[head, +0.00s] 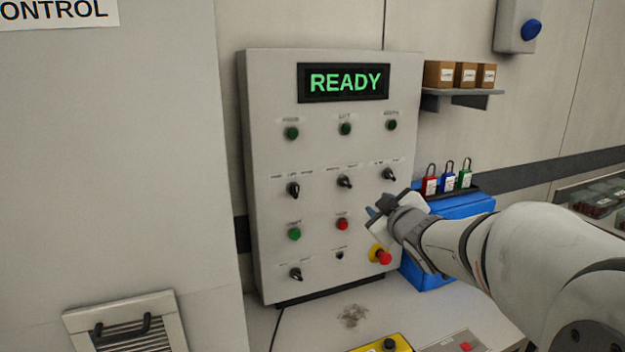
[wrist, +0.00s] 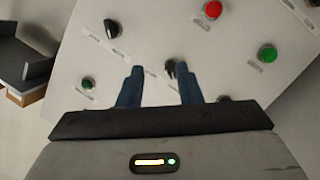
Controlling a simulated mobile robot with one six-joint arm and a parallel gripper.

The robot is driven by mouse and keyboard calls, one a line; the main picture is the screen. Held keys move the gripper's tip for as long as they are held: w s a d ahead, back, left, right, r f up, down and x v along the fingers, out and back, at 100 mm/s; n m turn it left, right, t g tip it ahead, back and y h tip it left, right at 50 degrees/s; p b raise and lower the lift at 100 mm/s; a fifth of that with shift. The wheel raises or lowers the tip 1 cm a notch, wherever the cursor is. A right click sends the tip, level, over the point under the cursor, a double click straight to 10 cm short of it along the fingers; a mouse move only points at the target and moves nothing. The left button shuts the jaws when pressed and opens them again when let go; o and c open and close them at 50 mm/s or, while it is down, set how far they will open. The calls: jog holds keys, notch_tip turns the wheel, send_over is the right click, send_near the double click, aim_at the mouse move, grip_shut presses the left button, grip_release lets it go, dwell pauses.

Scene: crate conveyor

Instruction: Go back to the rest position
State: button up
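My gripper (head: 376,212) is in front of the right part of the grey control panel (head: 262,215), below the right selector knob (head: 389,175) and right of the red button (head: 342,223). In the wrist view my gripper (wrist: 159,72) has its two blue fingers apart, with a clear gap and nothing held. A black selector knob (wrist: 170,68) on the panel shows between the fingertips, close to the right one. I cannot tell the distance between them. The panel display (head: 346,82) reads READY in green.
A yellow-ringed red emergency button (head: 382,256) sits just below my gripper. A blue box (head: 462,211) with padlocks above it stands right of the panel. A shelf (head: 462,94) holds small cartons. A yellow box (head: 385,345) sits on the counter below.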

jog(key=s+a+f+m+g+p, duration=0.1)
jog(key=s+f+m+g+p, duration=0.1)
jog(key=s, duration=0.7)
jog(key=s+a+f+m+g+h+p, duration=0.1)
jog(key=s+f+m+g+p, duration=0.1)
jog(key=s+m+g+p, duration=0.2)
jog(key=s+a+f+m+g+p, duration=0.2)
jog(key=s+g, duration=0.5)
jog(key=s, duration=0.8)
jog(key=shift+s+m+h+p, duration=0.15)
jog(key=shift+m+h+p, duration=0.2)
jog(key=shift+p, duration=0.3)
